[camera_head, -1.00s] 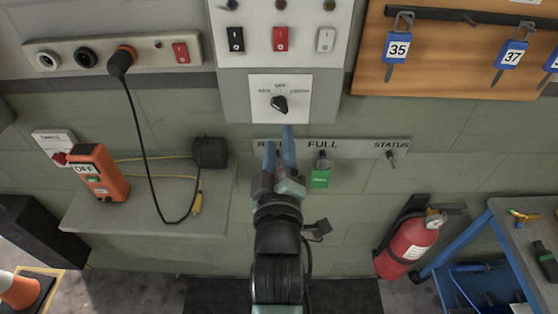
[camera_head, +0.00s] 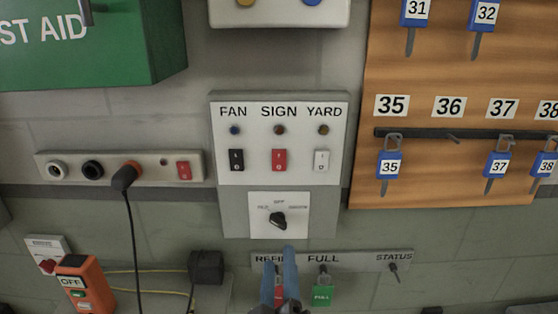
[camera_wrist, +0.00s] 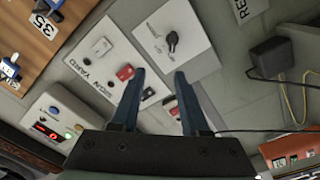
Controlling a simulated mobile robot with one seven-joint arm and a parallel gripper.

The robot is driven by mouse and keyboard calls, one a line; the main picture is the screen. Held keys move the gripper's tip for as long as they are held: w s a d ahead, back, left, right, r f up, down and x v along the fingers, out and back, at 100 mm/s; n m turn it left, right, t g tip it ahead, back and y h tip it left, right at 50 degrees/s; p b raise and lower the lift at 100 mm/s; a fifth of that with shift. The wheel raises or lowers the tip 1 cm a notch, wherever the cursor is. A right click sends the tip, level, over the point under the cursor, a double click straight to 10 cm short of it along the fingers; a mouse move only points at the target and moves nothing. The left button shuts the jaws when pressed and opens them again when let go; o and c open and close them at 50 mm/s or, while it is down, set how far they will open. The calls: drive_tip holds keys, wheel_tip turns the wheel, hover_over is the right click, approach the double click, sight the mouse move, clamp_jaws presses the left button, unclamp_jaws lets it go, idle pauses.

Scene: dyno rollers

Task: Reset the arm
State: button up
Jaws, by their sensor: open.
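My gripper (camera_head: 281,277) shows at the bottom centre of the head view, its blue fingers pointing up toward the wall below the rotary knob panel. In the wrist view the gripper (camera_wrist: 160,92) is open, with two blue fingers apart and nothing between them touching. Beyond the fingers is the white switch panel (camera_head: 258,172) marked FAN, SIGN and YARD. The black rotary knob (camera_head: 278,220) sits on a white plate just above the fingertips in the head view. It also shows in the wrist view (camera_wrist: 172,40). My arm below the fingers is mostly out of the head view.
A REFILL/FULL/STATUS hook rail (camera_head: 350,260) carries a green tag (camera_head: 322,294) beside my gripper. A key board (camera_head: 425,185) with blue-tagged keys hangs at right. A socket strip (camera_head: 65,166) with a plugged black cable and an orange OFF box (camera_head: 87,285) are at left.

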wheel_tip(320, 180, up, 19)
drive_tip(key=s+m+t, duration=0.1)
drive_tip(key=m+t, duration=0.2)
drive_tip(key=t, duration=0.1)
drive_tip(key=s+r+m+t, duration=0.2)
drive_tip(key=s+r, duration=0.3)
drive_tip(key=r, duration=0.4)
drive_tip(key=s+r+m+t, duration=0.3)
drive_tip(key=s+r+m, duration=0.1)
drive_tip(key=r, duration=0.5)
drive_tip(key=shift+s+r+m, duration=0.3)
drive_tip(key=shift+s+r, duration=0.05)
drive_tip(key=shift+s, duration=0.55)
drive_tip(key=shift+w, duration=0.1)
